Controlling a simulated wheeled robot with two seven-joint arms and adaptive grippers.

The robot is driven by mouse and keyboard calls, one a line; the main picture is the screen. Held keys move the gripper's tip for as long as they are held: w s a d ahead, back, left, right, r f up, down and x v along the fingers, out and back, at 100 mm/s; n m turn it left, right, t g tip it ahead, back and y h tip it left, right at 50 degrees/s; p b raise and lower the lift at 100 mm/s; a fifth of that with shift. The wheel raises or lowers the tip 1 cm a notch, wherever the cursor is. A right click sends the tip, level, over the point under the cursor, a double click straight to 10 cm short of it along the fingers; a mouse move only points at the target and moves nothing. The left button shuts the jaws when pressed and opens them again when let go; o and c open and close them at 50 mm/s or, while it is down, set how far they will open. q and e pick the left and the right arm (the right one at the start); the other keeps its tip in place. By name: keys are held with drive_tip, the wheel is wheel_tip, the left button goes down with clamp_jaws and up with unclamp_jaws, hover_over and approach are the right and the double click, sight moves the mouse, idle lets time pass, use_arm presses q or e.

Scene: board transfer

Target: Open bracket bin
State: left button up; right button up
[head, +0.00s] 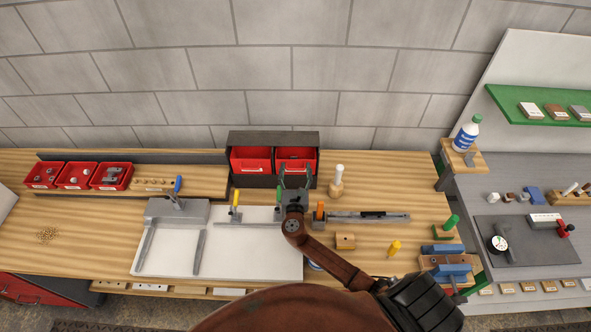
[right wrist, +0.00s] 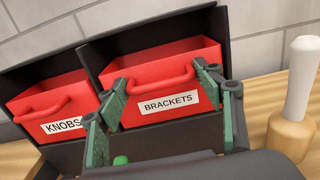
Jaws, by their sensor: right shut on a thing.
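The bracket bin (head: 297,153) is the right one of two red bins in a dark cabinet (head: 273,135) at the back of the bench. In the right wrist view the bin (right wrist: 190,53) carries a white BRACKETS label (right wrist: 168,103) and a red bar handle (right wrist: 160,78). My right gripper (head: 294,175) is in front of this bin, its green-padded fingers at the two ends of the handle. It is shut on the handle. The bin sits in its bay beside the KNOBS bin (right wrist: 45,105). My left gripper is not in view.
A white-topped wooden peg (head: 337,180) stands close right of the cabinet. Three small red trays (head: 78,176) stand at the left. A bottle (head: 466,135) stands at the right.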

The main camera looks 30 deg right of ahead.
sight(296, 166)
drive_tip(key=shift+o, duration=0.2)
drive_tip(key=shift+s+a+f, duration=0.25)
drive_tip(key=shift+s+f, duration=0.15)
idle(0.6)
drive_tip(key=shift+s+a+f, duration=0.35)
drive_tip(key=shift+s+f, duration=0.2)
drive_tip(key=shift+s, duration=0.1)
drive_tip(key=shift+s+a+f+b, duration=0.3)
drive_tip(key=shift+s+a+f, duration=0.1)
drive_tip(key=shift+s+f, duration=0.35)
drive_tip(key=shift+f, duration=0.2)
drive_tip(key=shift+c, duration=0.2)
drive_tip(key=o, duration=1.7)
drive_tip(key=shift+w+r, duration=0.1)
drive_tip(key=shift+w, duration=0.15)
drive_tip(key=shift+r, duration=0.15)
